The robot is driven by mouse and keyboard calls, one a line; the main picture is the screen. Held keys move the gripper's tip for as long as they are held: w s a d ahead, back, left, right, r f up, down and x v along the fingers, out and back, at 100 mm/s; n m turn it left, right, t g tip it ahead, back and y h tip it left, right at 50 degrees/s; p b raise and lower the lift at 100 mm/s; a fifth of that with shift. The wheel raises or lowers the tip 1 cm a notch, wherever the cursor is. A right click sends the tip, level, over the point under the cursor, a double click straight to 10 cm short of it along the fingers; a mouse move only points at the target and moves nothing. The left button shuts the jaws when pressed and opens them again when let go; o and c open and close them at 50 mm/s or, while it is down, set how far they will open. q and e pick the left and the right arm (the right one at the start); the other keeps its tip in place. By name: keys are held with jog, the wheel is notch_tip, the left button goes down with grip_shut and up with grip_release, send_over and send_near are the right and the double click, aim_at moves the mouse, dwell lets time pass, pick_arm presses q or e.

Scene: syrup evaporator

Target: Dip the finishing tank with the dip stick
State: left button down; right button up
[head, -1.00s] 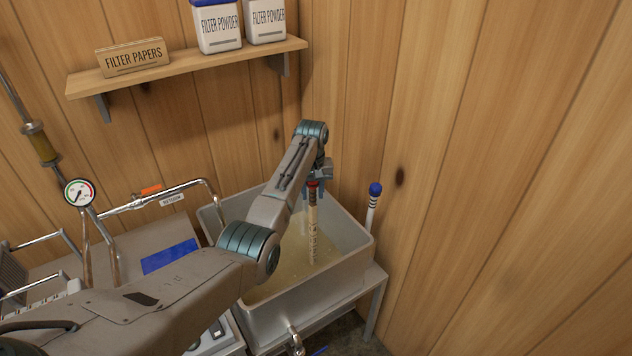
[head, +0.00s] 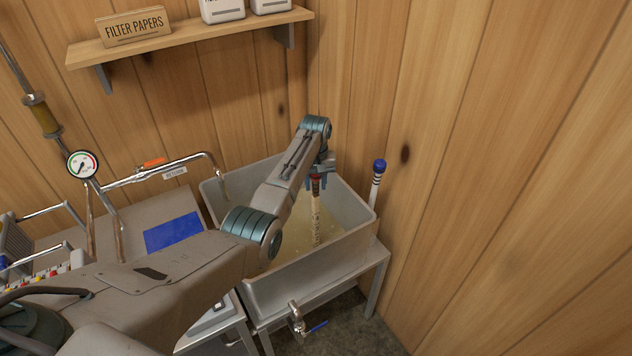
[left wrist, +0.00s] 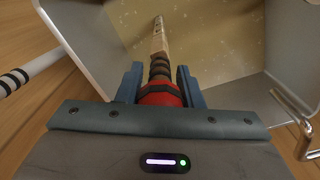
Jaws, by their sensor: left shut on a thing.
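The dip stick (head: 315,216) is a pale marked rod with a red and dark grip at its top. My left gripper (head: 317,181) is shut on that grip and holds the stick close to upright over the finishing tank (head: 340,245), a grey open box of pale yellow liquid (head: 297,237). The stick's lower end meets the liquid in the head view; how deep it goes I cannot tell. In the left wrist view the red grip (left wrist: 160,95) sits between the blue fingers, with the stick running away towards the liquid. My right gripper is not in view.
A white rod with black bands and a blue knob (head: 378,172) stands at the tank's right, near the wooden wall. A pipe with an orange handle (head: 152,163) ends over the tank's left rim. A tap (head: 297,318) is at the front. A shelf (head: 190,34) hangs above.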

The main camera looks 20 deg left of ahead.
pick_arm(q)
jog(key=shift+f, duration=0.25)
jog(key=shift+f+b, duration=0.4)
jog(key=shift+f, duration=0.35)
dwell(0.6)
